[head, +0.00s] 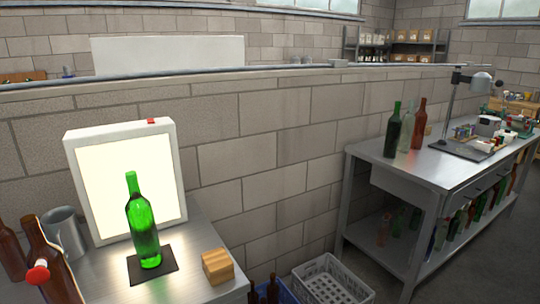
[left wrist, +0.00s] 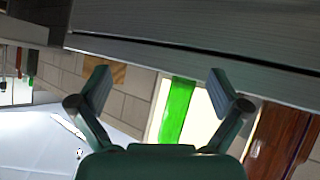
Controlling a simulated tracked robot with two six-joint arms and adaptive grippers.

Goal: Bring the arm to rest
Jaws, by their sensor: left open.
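My left gripper (left wrist: 160,82) shows in the left wrist view with its two fingers spread apart and nothing between the tips. That view looks upside down, with the bench edge across the top. A green bottle (head: 143,222) stands upright on a dark mat (head: 152,268) in front of a lit white panel (head: 105,195). The bottle also shows in the left wrist view (left wrist: 176,108), beyond the open fingers and apart from them. Neither gripper shows in the head view, and my right gripper is in no view.
A wooden block (head: 217,266) lies right of the mat. A grey metal jug (head: 66,234) and brown bottles (head: 45,262) stand at the left. A white crate (head: 330,282) is on the floor. A steel bench (head: 400,171) with bottles and tools stands at the right.

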